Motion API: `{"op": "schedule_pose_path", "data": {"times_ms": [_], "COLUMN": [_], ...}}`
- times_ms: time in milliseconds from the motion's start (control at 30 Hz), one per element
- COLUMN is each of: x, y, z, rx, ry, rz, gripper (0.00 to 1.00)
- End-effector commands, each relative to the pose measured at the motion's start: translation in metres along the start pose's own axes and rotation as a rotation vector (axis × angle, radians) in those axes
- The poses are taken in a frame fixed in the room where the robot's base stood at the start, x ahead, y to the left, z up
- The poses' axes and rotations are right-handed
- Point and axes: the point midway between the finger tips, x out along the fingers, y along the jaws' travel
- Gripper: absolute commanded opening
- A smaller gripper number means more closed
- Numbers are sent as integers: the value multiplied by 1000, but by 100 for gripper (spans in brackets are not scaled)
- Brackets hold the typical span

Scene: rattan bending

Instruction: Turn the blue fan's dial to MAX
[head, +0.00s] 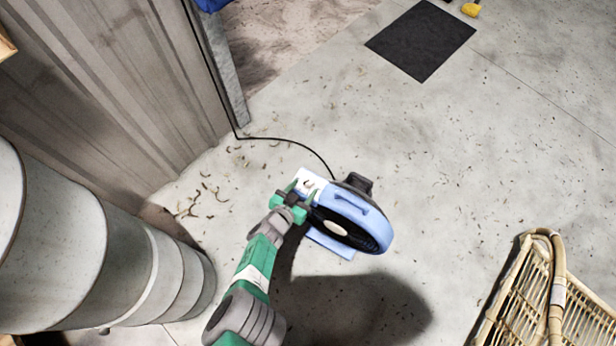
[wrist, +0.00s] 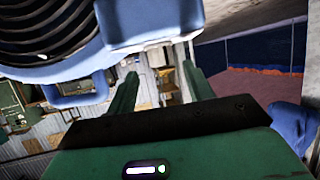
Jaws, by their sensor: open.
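The blue fan (head: 345,205) stands on the concrete floor in the middle of the head view, its dark round grille facing my arm. A white control panel (head: 311,177) sits at its upper left, with a small dark mark on it. I cannot make out the dial's setting. My gripper (head: 292,192) is open at this panel, its green fingers close to it; contact cannot be told. In the wrist view the fan's grille (wrist: 45,22) fills the upper left, with a pale blue box part (wrist: 150,22) beside it. My open fingers (wrist: 160,82) show no dial between them.
A black cable (head: 285,140) runs from the fan to the corrugated wall (head: 120,80). Large pale drums (head: 150,275) stand at the lower left. A rattan basket (head: 540,290) is at the lower right. A dark mat (head: 420,40) lies on open floor behind the fan.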

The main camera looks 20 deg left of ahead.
Motion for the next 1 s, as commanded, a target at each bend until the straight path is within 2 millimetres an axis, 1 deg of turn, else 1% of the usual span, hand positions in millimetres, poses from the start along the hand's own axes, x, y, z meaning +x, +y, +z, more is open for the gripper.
{"op": "schedule_pose_path", "data": {"times_ms": [33, 100, 200, 533, 567, 600, 700, 733, 800, 867, 1000], "x": [-12, -21, -29, -30, -28, -25, -12, -9, -6, -8, -19], "y": [0, 0, 0, 1, 4, 11, 37, 43, 47, 44, 25], "z": [-8, -6, -3, 0, 0, -1, -6, -8, -11, -11, -4], "rx": [-3, -2, -2, -1, -4, -13, -55, -66, -84, -93, -98], "ry": [-1, -1, 0, 1, 3, 8, 27, 31, 34, 31, 11], "rz": [-1, -1, 0, 1, 1, 1, -19, -32, -71, -110, -199], "gripper": [52, 52, 52, 52, 52, 52, 52, 52, 52, 52, 52]}}
